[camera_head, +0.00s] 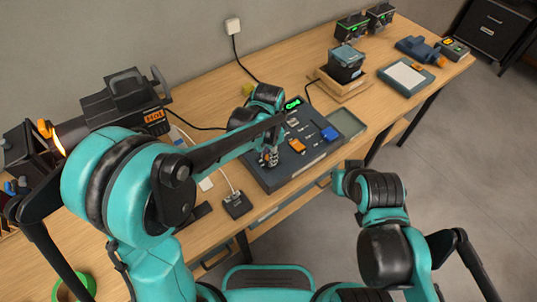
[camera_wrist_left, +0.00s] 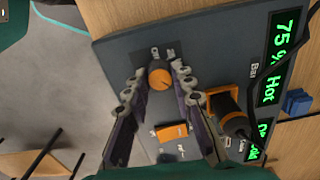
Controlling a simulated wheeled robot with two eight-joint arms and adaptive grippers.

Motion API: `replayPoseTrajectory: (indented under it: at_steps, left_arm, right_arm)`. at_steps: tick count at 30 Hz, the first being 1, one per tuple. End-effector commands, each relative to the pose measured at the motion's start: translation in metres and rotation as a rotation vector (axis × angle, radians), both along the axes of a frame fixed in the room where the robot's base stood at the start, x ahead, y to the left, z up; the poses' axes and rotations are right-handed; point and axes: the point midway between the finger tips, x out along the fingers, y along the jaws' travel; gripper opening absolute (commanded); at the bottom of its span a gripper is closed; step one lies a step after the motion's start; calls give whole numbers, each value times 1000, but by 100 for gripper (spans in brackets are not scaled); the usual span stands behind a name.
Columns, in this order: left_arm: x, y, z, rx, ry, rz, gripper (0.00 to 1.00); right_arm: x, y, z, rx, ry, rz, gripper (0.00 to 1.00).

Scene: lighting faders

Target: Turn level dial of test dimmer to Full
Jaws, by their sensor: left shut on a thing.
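The dimmer panel (camera_head: 262,178) is a dark grey board on the bench, with a lit green display (camera_head: 292,104). In the left wrist view the panel (camera_wrist_left: 115,57) shows a display (camera_wrist_left: 283,45) reading "75 %" and "Hot". A round orange dial (camera_wrist_left: 160,78) sits between the fingertips of my left gripper (camera_wrist_left: 161,82), which is shut on it. In the head view my left gripper (camera_head: 268,158) points down at the panel's near left part. Small white marks lie beside the dial but are too small to read. My right gripper is not seen; only parts of the right arm show.
An orange rocker switch (camera_wrist_left: 171,132) and an orange-black plug-like part (camera_wrist_left: 224,108) sit close to my left fingers. A blue block (camera_head: 330,134) is on the panel's right side. A lamp (camera_head: 120,105) marked HOT stands at left. A tray (camera_head: 348,123) lies beside the panel.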

Motion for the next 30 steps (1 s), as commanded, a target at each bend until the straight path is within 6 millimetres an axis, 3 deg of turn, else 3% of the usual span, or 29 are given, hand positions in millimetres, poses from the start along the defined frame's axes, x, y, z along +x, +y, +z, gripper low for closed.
replayPoseTrajectory:
  at_steps: [18,30]
  left_arm:
    - [0,0,0,0,0,-550,0]
    - [0,0,0,0,0,-742,0]
  right_arm:
    - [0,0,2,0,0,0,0]
    - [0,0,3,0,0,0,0]
